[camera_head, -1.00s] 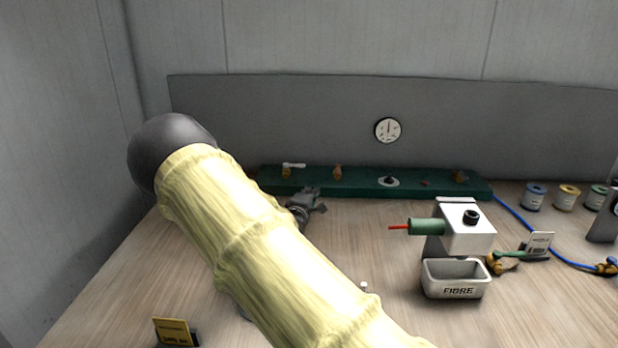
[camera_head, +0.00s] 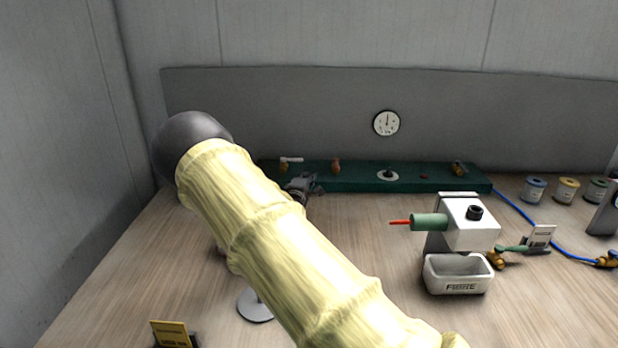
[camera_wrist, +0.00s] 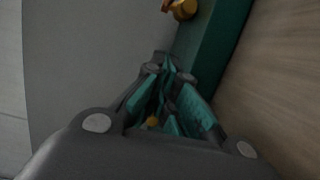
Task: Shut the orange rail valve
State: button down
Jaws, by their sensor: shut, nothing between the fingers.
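The green rail (camera_head: 362,182) runs along the back of the table. The orange valve (camera_head: 336,166) sits on it, left of the middle. What appears to be the same valve, with an orange handle, shows at the top edge of the wrist view (camera_wrist: 183,9), partly cut off. Its handle angle is too small to read. My gripper (camera_head: 308,184) is at the front of the rail's left part, apart from the orange valve and to its left. In the wrist view its fingers (camera_wrist: 168,72) are shut and empty. A small brass-coloured bit (camera_wrist: 152,122) shows through the finger linkage.
A valve with a pale lever (camera_head: 289,162) is left of the orange one, close to my gripper. A round knob (camera_head: 388,175) and a brass valve (camera_head: 459,168) sit farther right. A white spray unit (camera_head: 470,228) stands above a FIBRE tray (camera_head: 458,288). A gauge (camera_head: 386,123) hangs behind.

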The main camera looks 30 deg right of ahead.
aim_at(336, 164)
jog(key=x, duration=0.2)
jog(key=shift+w+d+r+p, duration=0.2)
jog(key=shift+d+r+p, duration=0.1)
jog(key=d+p, duration=0.1)
jog(key=d, duration=0.2)
jog(key=shift+d+r, duration=0.1)
jog(key=shift+d, duration=0.25)
jog(key=shift+s+d+p, duration=0.15)
jog(key=shift+d+p, duration=0.1)
jog(key=shift+p, duration=0.15)
jog(key=shift+s+d+r, duration=0.3)
jog(key=shift+s+d, duration=0.05)
jog(key=shift+s, duration=0.15)
jog(key=shift+w+f, duration=0.15)
jog(key=shift+f, duration=0.1)
jog(key=shift+r, duration=0.15)
jog(key=shift+s+d+t, duration=0.2)
jog(key=shift+s+t, duration=0.05)
jog(key=shift+t, duration=0.05)
